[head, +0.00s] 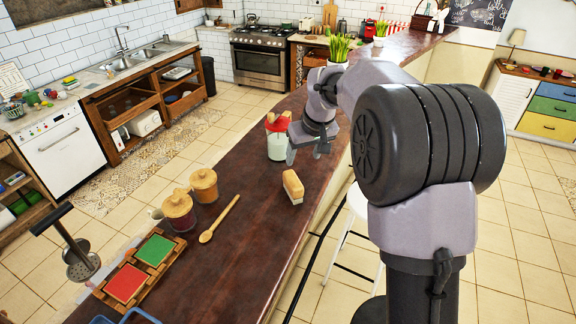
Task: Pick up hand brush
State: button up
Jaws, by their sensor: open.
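The hand brush (293,187) is a small block with a tan top and a paler side. It lies on the dark wooden counter (262,232), right of the wooden spoon and close to the counter's right edge. My gripper (306,153) is above the counter, up and slightly right of the brush in the picture. Its fingers point down, are open and hold nothing visible. It is apart from the brush. No part of the brush appears hidden.
A jar with a red lid (277,140) stands just left of my gripper, partly close behind it. Two lidded canisters (180,213), a wooden spoon (219,219) and a tray with red and green squares (143,270) are on the left. Potted plants (339,48) stand farther back.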

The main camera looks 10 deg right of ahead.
aim_at(294, 180)
jog(key=x, duration=0.5)
jog(key=p+x, duration=0.1)
jog(key=x, duration=1)
jog(key=shift+s+a+f, duration=0.1)
jog(key=shift+a+f, duration=0.1)
jog(key=shift+a, duration=0.15)
jog(key=shift+s+r, duration=0.1)
jog(key=shift+s, duration=0.05)
jog(key=shift+c, duration=0.6)
grip_shut()
